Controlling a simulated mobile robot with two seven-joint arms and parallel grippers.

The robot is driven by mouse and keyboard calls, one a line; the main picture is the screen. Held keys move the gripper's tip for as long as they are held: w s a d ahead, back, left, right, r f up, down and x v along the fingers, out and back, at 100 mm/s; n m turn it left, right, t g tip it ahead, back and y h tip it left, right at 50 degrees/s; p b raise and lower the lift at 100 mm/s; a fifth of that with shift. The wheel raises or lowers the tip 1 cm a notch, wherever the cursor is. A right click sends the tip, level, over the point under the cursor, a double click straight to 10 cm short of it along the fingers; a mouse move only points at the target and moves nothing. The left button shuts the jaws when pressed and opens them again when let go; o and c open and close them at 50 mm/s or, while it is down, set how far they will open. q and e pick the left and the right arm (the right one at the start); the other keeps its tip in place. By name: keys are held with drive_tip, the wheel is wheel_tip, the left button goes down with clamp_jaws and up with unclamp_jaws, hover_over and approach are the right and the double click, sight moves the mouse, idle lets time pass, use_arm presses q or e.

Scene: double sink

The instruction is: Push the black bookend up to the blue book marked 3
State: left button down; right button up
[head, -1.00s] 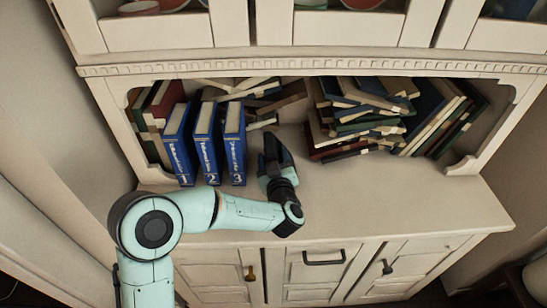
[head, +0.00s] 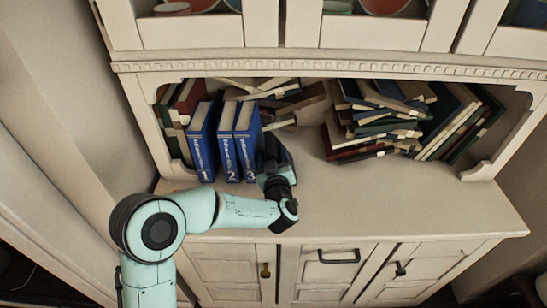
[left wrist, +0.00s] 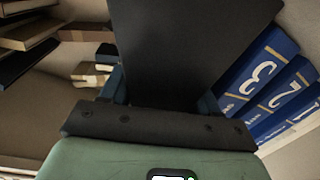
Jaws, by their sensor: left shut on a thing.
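The blue book marked 3 (head: 248,148) stands upright on the cabinet shelf, close against the blue book marked 2 (head: 227,150). The blue book marked 1 (head: 200,148) stands to their left, with a small gap. My left gripper (head: 274,168) is just right of book 3, shut on the black bookend (head: 284,152). In the left wrist view the bookend (left wrist: 190,45) is a dark upright plate beside book 3 (left wrist: 256,72); they look to be touching or nearly so. The gripper hides much of the bookend in the head view. My right gripper is not in view.
A messy pile of books (head: 375,125) and leaning books (head: 455,125) fill the right of the niche. More books (head: 180,110) stand at its left wall. The counter (head: 390,205) in front is clear, and bare shelf lies right of the gripper.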

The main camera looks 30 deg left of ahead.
use_arm(q)
drive_tip(key=shift+c, duration=0.8)
unclamp_jaws()
drive_tip(key=shift+a, duration=0.1)
drive_tip(key=v, duration=1.3)
drive_tip(key=shift+s, duration=0.15)
